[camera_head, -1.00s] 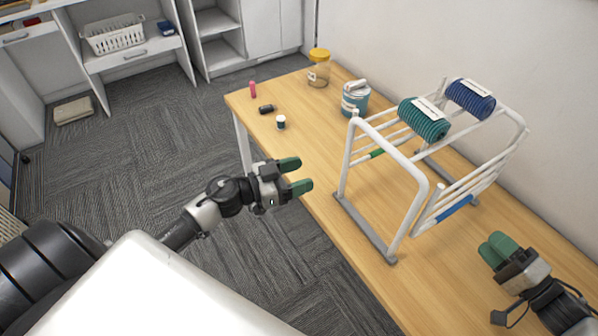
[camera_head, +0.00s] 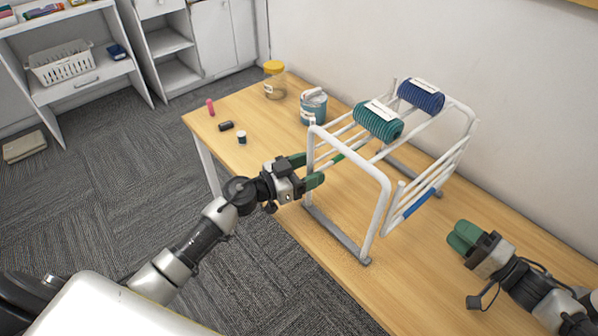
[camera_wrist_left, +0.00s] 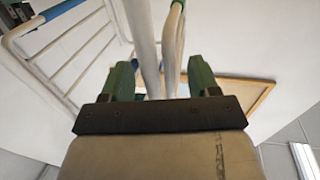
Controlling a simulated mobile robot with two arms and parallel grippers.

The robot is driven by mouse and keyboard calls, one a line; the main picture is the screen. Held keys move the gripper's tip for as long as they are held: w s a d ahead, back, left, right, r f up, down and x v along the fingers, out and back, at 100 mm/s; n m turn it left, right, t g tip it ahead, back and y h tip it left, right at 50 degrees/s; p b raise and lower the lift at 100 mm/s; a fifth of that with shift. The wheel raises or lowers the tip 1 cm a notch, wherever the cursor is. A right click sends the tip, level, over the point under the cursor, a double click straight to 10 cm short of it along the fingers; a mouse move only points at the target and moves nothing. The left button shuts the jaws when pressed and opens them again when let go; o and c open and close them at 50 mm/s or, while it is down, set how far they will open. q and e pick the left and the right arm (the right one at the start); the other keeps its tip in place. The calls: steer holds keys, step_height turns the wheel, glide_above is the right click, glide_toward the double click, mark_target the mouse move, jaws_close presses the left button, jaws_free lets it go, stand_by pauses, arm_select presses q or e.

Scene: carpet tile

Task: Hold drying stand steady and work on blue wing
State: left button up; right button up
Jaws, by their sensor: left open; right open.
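The white drying stand (camera_head: 376,205) stands on the wooden table. Its blue wing, marked by a blue bar (camera_head: 420,203), hangs down on the right side. A green-marked wing (camera_head: 337,160) is on the left side. My left gripper (camera_head: 307,170) is open, with its fingers on either side of the stand's left upright. In the left wrist view, white tubes (camera_wrist_left: 145,50) pass between the two green fingers; I cannot tell whether they touch. The blue bar (camera_wrist_left: 62,8) shows at the top left there. My right gripper (camera_head: 460,237) is open and empty, right of the blue wing, apart from it.
A green roll (camera_head: 378,121) and a blue roll (camera_head: 421,96) lie on top of the stand.

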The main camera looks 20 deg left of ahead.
arm_select(q)
jaws_close()
stand_by(0.3)
stand_by(0.3)
